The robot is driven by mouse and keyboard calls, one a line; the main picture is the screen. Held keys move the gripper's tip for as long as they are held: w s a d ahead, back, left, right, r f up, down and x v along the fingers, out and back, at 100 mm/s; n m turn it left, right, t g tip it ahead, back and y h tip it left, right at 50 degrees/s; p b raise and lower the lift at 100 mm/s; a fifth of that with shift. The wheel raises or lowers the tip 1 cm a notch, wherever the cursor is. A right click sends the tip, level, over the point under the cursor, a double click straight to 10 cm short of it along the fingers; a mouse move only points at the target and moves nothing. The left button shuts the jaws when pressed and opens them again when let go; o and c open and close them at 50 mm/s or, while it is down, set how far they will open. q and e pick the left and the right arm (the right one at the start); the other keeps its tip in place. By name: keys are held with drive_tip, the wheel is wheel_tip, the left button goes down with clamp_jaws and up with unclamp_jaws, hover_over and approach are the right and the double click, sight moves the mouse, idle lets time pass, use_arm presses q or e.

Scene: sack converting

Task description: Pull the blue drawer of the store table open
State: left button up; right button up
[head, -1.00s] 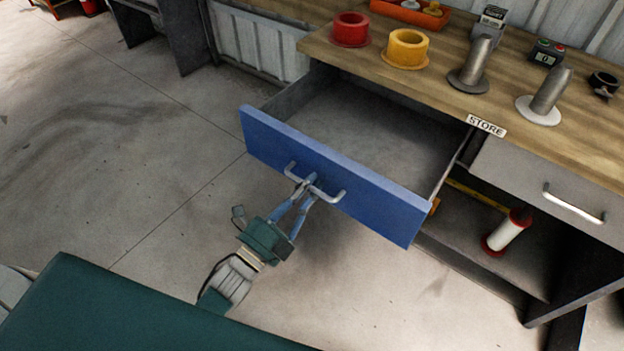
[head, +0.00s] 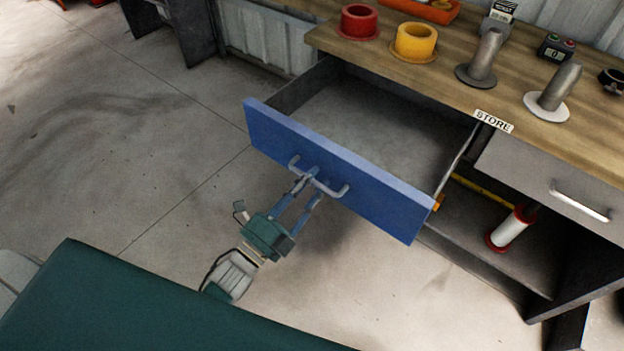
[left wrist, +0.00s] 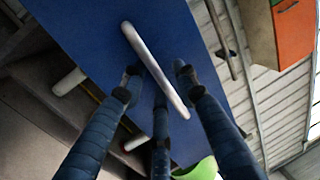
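The blue drawer (head: 335,170) of the store table (head: 565,125) stands well open, its grey inside bare. Its light bar handle (head: 335,190) is on the front face. In the left wrist view the handle (left wrist: 155,70) crosses the blue front (left wrist: 85,35) slantwise. My left gripper (head: 310,187) is at the handle, its fingers spread. In the left wrist view the fingers of my left gripper (left wrist: 158,80) lie on both sides of the bar, with gaps between them and it. I cannot tell whether any finger still touches it. My right gripper is out of view.
On the table top stand a red ring (head: 359,20), a yellow ring (head: 414,42) and two grey posts on round bases. A grey drawer (head: 550,180) to the right is shut. A red-and-white spool (head: 511,229) lies on the shelf below. The floor at left is clear.

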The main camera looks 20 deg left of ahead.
use_arm(q)
drive_tip(key=v, duration=1.1)
drive_tip(key=shift+s, duration=0.25)
